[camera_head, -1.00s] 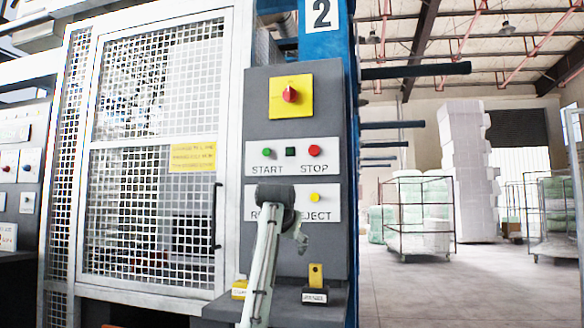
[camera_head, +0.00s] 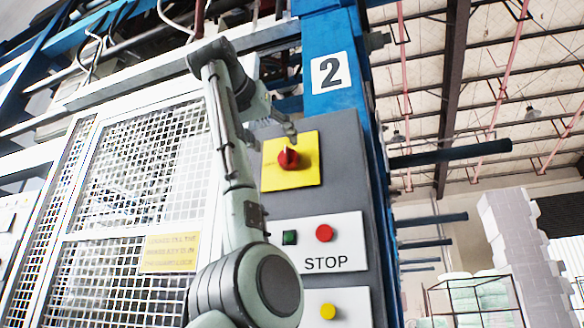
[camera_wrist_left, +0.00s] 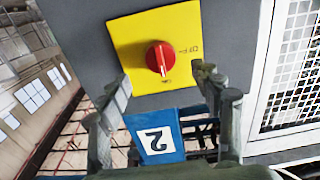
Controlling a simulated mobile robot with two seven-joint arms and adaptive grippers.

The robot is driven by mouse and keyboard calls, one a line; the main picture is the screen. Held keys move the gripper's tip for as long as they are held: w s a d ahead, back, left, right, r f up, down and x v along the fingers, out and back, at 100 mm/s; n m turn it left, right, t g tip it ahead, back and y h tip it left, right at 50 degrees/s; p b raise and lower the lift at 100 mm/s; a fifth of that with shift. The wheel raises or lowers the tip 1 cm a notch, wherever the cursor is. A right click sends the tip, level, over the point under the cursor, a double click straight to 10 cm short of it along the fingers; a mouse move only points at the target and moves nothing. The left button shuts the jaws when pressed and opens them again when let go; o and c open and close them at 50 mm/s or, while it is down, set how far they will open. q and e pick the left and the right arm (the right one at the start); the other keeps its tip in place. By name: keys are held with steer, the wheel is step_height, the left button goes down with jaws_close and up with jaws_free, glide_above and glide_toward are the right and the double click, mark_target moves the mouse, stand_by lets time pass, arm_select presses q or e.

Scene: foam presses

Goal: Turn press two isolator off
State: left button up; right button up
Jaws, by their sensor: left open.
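The press two isolator is a red rotary knob (camera_head: 288,158) on a yellow plate (camera_head: 306,178), high on the grey control panel (camera_head: 345,190). In the left wrist view the knob (camera_wrist_left: 159,57) has a pale mark towards the small lettering at its lower side; another label, seemingly OFF, is at its right. In the head view the mark points up. My left gripper (camera_head: 275,133) is just above the knob in the head view. In the wrist view its open fingers (camera_wrist_left: 162,80) stand either side of the yellow plate's lower part, with nothing between them. My right gripper is out of view.
Below are a green button (camera_head: 289,237), a red STOP button (camera_head: 324,233) and a yellow button (camera_head: 328,311). A "2" sign (camera_head: 331,73) is on the blue column above. The mesh guard (camera_head: 140,165) stands left; blue bars (camera_head: 450,152) jut out right.

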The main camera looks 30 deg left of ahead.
mark_target(285, 156)
arm_select(q)
steer(key=p+x, duration=0.1)
steer(key=x, duration=0.6)
steer(key=shift+w+p, duration=0.15)
steer(key=shift+p, duration=0.25)
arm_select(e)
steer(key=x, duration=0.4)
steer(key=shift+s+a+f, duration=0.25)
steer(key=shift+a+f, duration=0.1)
arm_select(q)
steer(key=c, duration=1.2)
